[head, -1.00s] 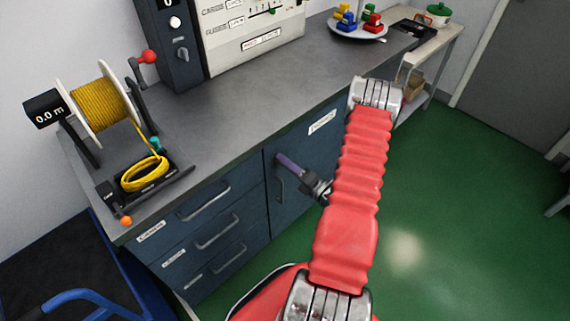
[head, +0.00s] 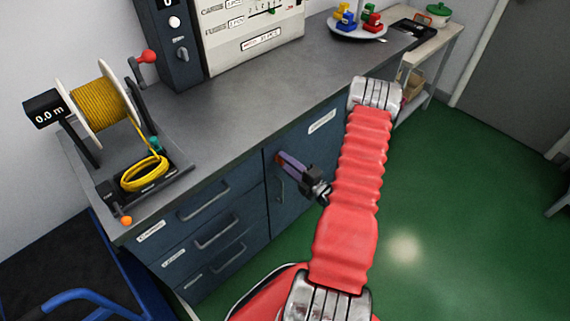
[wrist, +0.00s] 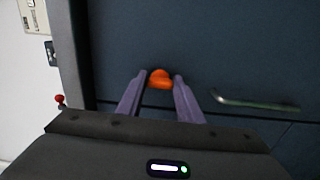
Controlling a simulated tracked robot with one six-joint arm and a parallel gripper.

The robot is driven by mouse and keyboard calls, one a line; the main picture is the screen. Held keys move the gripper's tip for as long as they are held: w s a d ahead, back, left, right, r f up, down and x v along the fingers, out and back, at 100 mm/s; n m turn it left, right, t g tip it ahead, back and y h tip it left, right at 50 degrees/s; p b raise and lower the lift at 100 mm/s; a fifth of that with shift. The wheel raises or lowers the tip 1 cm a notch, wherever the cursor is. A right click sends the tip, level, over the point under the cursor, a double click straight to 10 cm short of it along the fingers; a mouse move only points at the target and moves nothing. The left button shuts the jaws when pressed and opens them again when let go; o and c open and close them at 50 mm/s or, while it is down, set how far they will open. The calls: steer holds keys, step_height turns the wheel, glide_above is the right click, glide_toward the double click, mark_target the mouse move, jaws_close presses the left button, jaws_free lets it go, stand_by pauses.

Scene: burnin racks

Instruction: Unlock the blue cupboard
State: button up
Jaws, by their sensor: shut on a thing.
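The blue cupboard (head: 325,145) is the dark blue door under the bench, right of the drawers, and it looks shut. It fills most of the wrist view (wrist: 220,50). A small orange knob (wrist: 160,79) is on its front, near the upper part of the door handle (wrist: 255,102). My gripper (head: 284,159) reaches the cupboard front with its purple fingers. In the wrist view my gripper (wrist: 160,80) has its fingertips on either side of the orange knob, shut on it. The handle also shows in the head view (head: 279,186), just below the fingers.
Drawers (head: 205,235) with protruding handles are left of the cupboard. On the bench (head: 250,95) stand a yellow cable reel (head: 100,100) and a panel instrument (head: 250,35). A plate of coloured blocks (head: 357,30) is at the back. Green floor (head: 450,200) is clear at right.

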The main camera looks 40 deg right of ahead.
steer(key=shift+d+f, duration=0.1)
steer(key=shift+f, duration=0.05)
steer(key=o, duration=1.1)
steer(key=shift+s+d, duration=0.1)
steer(key=shift+s, duration=6.8)
